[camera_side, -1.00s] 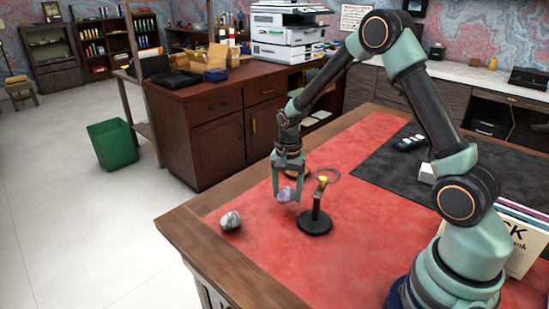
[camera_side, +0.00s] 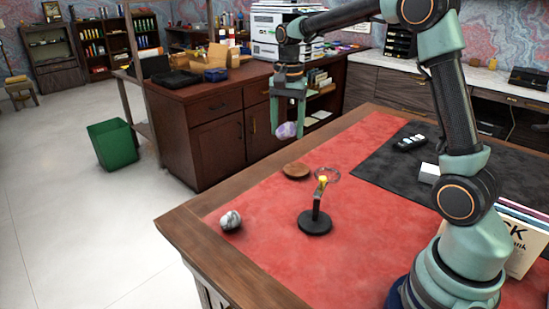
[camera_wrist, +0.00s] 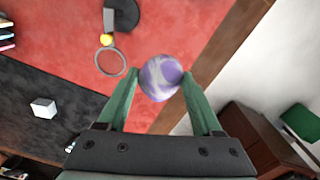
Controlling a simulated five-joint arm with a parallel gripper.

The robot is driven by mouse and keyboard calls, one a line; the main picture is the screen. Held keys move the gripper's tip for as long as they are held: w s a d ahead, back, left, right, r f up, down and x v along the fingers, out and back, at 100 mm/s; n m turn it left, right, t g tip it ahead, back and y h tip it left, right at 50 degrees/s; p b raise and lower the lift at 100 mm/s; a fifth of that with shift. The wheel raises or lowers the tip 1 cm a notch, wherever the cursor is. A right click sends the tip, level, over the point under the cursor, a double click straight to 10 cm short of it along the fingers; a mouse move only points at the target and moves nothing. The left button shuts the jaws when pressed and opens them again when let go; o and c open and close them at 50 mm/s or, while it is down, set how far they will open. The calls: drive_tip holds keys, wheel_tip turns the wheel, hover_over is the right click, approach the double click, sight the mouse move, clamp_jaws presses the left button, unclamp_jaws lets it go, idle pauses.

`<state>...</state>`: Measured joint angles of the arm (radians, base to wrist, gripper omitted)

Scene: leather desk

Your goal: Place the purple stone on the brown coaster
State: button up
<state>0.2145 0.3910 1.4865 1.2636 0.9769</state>
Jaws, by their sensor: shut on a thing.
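The purple stone (camera_side: 286,131), marbled purple and white, is between the fingertips of my gripper (camera_side: 288,128), high above the desk. The wrist view shows the purple stone (camera_wrist: 160,78) between the two green fingers of my gripper (camera_wrist: 158,85), which is shut on it. The brown coaster (camera_side: 296,170) lies flat and bare on the red leather, below the stone in the side view. I cannot make out the coaster in the wrist view.
A black stand (camera_side: 315,221) with a ring and a yellow knob stands in front of the coaster. A grey-white marbled stone (camera_side: 231,221) lies near the left desk edge. A white block (camera_side: 429,173) and a black device (camera_side: 411,142) are on the dark mat.

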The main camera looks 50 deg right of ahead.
drive_tip(key=w+d+r, duration=0.1)
drive_tip(key=w+d, duration=0.4)
drive_tip(key=d, duration=0.1)
drive_tip(key=m, duration=0.1)
hover_over(297, 169)
wheel_tip(297, 169, down, 20)
drive_tip(key=shift+w+r, duration=0.1)
idle(0.4)
drive_tip(key=o, duration=1.5)
drive_tip(key=shift+f, duration=0.2)
